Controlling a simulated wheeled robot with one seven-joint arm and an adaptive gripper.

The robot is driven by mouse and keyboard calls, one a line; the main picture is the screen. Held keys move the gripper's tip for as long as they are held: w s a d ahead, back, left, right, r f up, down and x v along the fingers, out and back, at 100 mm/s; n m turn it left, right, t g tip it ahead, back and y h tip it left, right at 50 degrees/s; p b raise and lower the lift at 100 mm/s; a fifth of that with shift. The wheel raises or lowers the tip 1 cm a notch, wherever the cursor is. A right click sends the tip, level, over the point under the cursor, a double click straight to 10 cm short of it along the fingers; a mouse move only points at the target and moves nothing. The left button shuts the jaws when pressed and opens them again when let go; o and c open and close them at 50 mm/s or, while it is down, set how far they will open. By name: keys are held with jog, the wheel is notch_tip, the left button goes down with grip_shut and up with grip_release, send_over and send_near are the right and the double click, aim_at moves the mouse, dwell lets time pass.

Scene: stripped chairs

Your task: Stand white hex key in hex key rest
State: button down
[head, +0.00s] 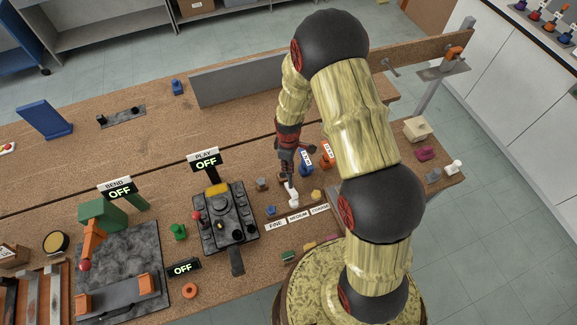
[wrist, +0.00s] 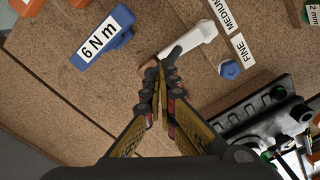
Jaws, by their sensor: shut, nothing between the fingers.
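A white piece that looks like the white hex key (head: 292,193) is at the fingertips of my gripper (head: 288,177) in the head view. In the wrist view the white piece (wrist: 192,40) lies just beyond the tips, slanting up to the right. My gripper (wrist: 163,72) is shut with nothing between its fingers. The tips overlap the near end of the white piece in the picture; I cannot tell whether they touch. I cannot make out the hex key rest for certain. Another small white object (head: 453,166) stands on the right end of the bench.
A blue 6 N m piece (wrist: 103,38) is left of the tips in the wrist view. FINE, MEDIUM and COARSE labels (head: 298,217) lie close by. A dark control box (head: 225,215) stands to the left in the head view. Bare bench (head: 150,165) lies farther left.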

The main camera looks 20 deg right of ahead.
jog(key=shift+f, duration=0.4)
jog(key=shift+s+f+b, duration=0.2)
jog(key=shift+f+b, duration=0.05)
jog(key=shift+b, duration=0.15)
jog(key=shift+r+p, duration=0.75)
jog(key=shift+r, duration=0.8)
jog(key=shift+w+r, duration=0.25)
jog(key=shift+r, duration=0.2)
notch_tip(320, 180, up, 11)
jog(key=shift+s, duration=0.15)
